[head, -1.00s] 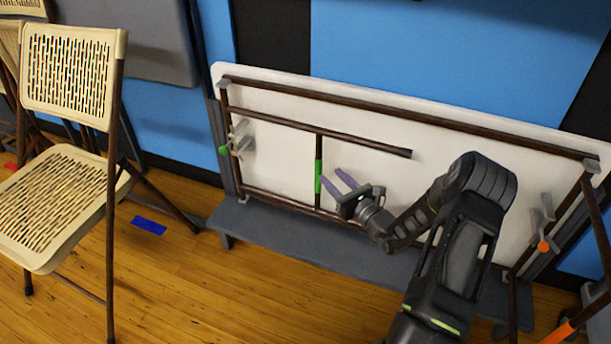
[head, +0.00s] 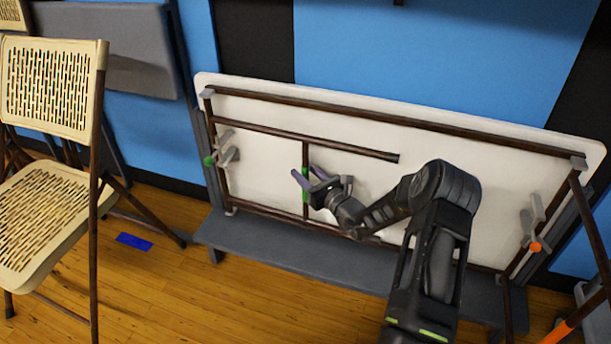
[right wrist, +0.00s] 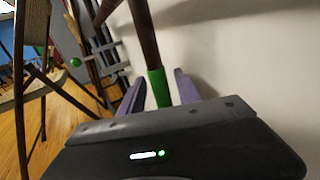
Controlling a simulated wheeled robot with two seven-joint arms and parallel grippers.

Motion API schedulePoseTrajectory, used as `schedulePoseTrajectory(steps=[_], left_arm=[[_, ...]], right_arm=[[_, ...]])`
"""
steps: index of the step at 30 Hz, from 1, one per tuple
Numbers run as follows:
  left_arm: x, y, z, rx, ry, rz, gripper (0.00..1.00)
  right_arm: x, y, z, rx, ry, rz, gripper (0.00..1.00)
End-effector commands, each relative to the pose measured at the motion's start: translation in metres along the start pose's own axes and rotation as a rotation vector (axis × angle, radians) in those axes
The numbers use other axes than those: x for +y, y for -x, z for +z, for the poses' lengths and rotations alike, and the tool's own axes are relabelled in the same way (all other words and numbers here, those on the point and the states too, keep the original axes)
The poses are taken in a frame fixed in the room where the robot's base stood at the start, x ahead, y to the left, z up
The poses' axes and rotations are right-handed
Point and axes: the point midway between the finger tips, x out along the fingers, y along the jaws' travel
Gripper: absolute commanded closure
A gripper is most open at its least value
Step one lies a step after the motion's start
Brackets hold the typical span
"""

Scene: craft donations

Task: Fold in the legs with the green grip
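A white folding table (head: 450,160) stands on its long side, its underside facing me. The leg frame with the green grip (head: 305,184) spans the left part of the underside. Its upper bar (head: 340,147) runs nearly along the panel; its exact gap is hard to tell. My right gripper (head: 309,177) is at the grip, its purple fingers apart on either side of it. In the right wrist view, the green grip (right wrist: 158,88) stands between the fingers, with a gap at the left finger. A brace with a green knob (head: 209,161) sits at the left end. My left gripper is out of view.
The other legs, with an orange grip (head: 558,336), stick out at the right, near a brace with an orange knob (head: 535,247). A grey bench (head: 280,256) lies under the table. A beige chair (head: 50,200) stands at left, with blue tape (head: 135,241) on the floor.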

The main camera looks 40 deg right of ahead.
Motion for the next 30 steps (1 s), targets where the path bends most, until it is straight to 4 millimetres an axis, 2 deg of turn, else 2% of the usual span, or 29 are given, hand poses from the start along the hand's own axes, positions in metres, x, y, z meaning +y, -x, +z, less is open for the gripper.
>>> schedulePoseTrajectory(steps=[8,22,30], left_arm=[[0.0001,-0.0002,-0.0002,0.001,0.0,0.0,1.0],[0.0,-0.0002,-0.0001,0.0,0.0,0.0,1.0],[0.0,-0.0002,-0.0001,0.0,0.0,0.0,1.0]], right_arm=[[0.0,-0.0017,0.0004,0.0,0.0,0.0,0.6],[0.0,-0.0014,0.0003,0.0,0.0,0.0,0.99],[-0.0001,-0.0013,0.0003,0.0,0.0,0.0,1.0]])
